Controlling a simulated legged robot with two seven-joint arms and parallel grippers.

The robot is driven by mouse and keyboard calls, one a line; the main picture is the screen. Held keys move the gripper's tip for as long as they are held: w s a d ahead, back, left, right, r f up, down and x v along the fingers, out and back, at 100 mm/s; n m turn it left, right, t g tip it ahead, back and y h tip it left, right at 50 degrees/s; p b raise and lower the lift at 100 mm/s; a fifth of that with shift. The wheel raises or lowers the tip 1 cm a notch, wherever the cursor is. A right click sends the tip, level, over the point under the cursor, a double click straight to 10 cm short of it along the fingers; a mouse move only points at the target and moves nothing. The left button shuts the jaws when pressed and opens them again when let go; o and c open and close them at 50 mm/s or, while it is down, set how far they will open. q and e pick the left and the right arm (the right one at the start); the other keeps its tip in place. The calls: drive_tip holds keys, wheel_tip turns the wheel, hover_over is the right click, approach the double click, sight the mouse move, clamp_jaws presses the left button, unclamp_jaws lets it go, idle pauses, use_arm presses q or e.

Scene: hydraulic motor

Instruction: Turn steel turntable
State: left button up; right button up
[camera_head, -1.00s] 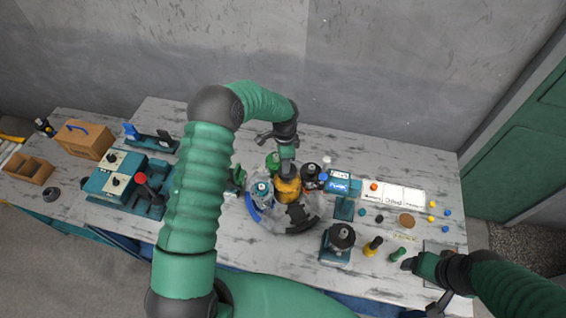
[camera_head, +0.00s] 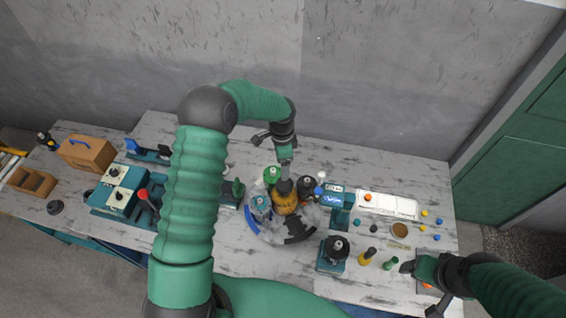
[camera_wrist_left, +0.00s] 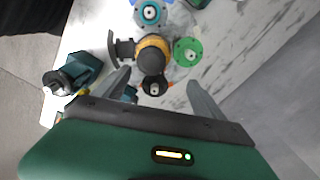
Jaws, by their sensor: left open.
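The steel turntable (camera_head: 268,233) stands near the table's middle, a round plate with blue and black edge pieces. It bears a yellow-and-black part (camera_head: 286,200), a teal part (camera_head: 261,205), a green part (camera_head: 272,176) and a black part (camera_head: 306,187). My left gripper (camera_head: 284,162) is above the back of the turntable, pointing down. In the left wrist view its two fingers (camera_wrist_left: 158,82) are spread apart, with the black part (camera_wrist_left: 154,86) between them and the yellow-and-black part (camera_wrist_left: 152,52) beyond. Whether they touch anything is unclear. My right gripper (camera_head: 420,288) is at the table's front right; its jaws are unclear.
A teal block with a black knob (camera_head: 334,252) stands in front of the turntable, with yellow (camera_head: 367,256) and green (camera_head: 391,261) pegs beside it. A white tray (camera_head: 388,205) lies right. A teal control box (camera_head: 118,188) stands left. The table's back right is clear.

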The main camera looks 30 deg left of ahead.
use_arm(q)
wheel_tip(320, 180, up, 10)
drive_tip(key=p, duration=0.6)
drive_tip(key=shift+s+d+f, duration=0.15)
drive_tip(key=shift+d+f, duration=0.1)
drive_tip(key=shift+d, duration=0.05)
drive_tip(key=shift+d, duration=0.1)
